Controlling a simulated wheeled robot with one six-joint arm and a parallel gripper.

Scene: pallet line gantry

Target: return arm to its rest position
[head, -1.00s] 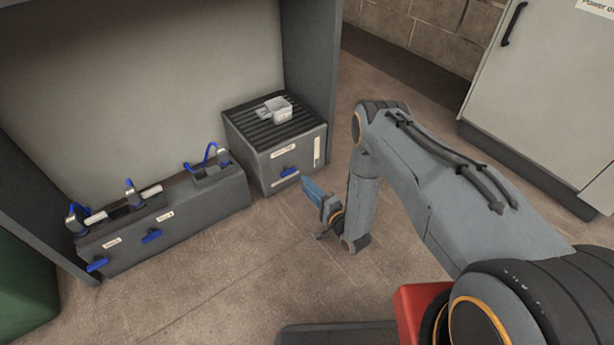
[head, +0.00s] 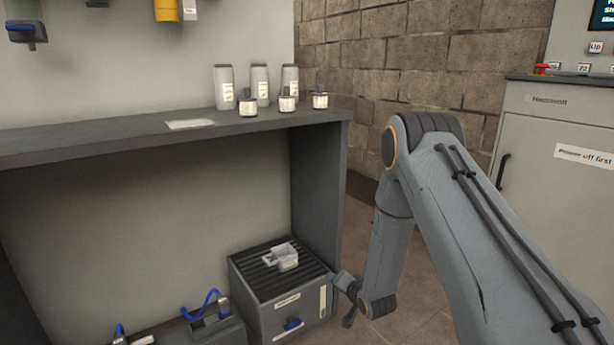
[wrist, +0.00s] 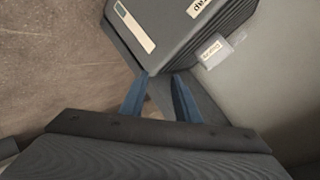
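My arm reaches in from the right in the head view, bent at the elbow, with its forearm hanging down. My gripper (head: 346,286) is low, beside the right side of a grey slatted-top box (head: 309,298). Whether it touches the box cannot be told from the head view. In the wrist view my gripper (wrist: 162,80) shows two blue fingers apart with nothing held between them. The box (wrist: 165,50) lies beyond the fingertips there.
A clear container (head: 285,257) sits on the box. A dark workbench (head: 150,140) with bottles (head: 261,85) and small jars (head: 288,101) stands above. A grey cabinet (head: 545,190) is at the right. Open floor (head: 425,310) shows around my forearm.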

